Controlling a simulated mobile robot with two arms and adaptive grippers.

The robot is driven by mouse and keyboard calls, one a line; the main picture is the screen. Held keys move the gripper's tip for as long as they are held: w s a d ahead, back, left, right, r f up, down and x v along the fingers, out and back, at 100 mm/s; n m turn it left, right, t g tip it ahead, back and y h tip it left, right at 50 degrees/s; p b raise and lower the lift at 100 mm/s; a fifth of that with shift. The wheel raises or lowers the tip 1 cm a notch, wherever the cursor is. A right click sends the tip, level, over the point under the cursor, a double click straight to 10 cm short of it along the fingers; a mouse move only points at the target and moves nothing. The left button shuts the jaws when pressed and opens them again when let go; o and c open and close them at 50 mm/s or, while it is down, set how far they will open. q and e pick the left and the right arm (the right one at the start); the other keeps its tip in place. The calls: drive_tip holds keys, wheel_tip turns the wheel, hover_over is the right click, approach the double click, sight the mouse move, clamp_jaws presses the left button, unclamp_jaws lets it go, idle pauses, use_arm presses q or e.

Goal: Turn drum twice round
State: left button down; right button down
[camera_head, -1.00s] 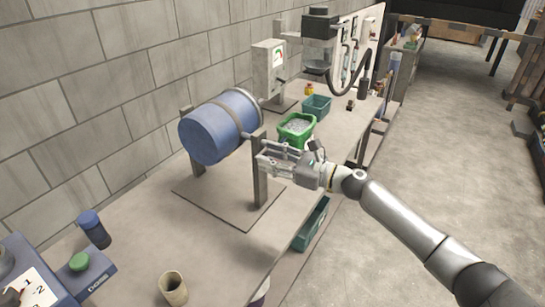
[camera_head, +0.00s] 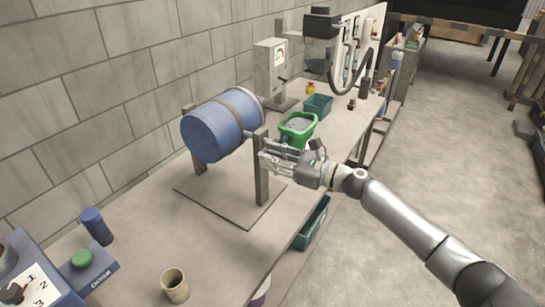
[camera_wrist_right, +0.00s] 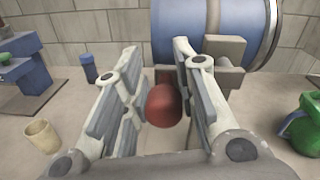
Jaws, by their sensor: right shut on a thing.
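The blue drum (camera_head: 212,132) lies on its side between upright posts (camera_head: 262,180) on a flat base plate (camera_head: 232,205). A grey band runs round it. Part of the drum (camera_wrist_right: 190,35) also shows at the top of the right wrist view. My right gripper (camera_head: 272,158) is at the near post, on the side toward the aisle. In the right wrist view a red rounded knob (camera_wrist_right: 164,106) sits between its fingers, in front of the drum. The gripper is shut on this knob; the finger contact is partly hidden. My left gripper is not in view.
A green bin (camera_head: 297,130) with grey contents stands beyond the gripper, with a teal bin (camera_head: 318,106) behind it. A beige cup (camera_head: 174,286), a dark blue bottle (camera_head: 96,226) and a blue box with a green button (camera_head: 82,258) stand at the near end.

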drive_tip(key=shift+w+d+r, duration=0.35)
drive_tip(key=shift+d, duration=0.05)
drive_tip(key=c, duration=1.3)
unclamp_jaws()
drive_tip(key=shift+w, duration=0.1)
drive_tip(key=shift+o, duration=0.8)
drive_tip(key=shift+f, duration=0.3)
drive_tip(key=shift+s+d, duration=0.1)
drive_tip(key=shift+s, duration=0.15)
drive_tip(key=v, duration=1.1)
drive_tip(key=shift+d, duration=0.35)
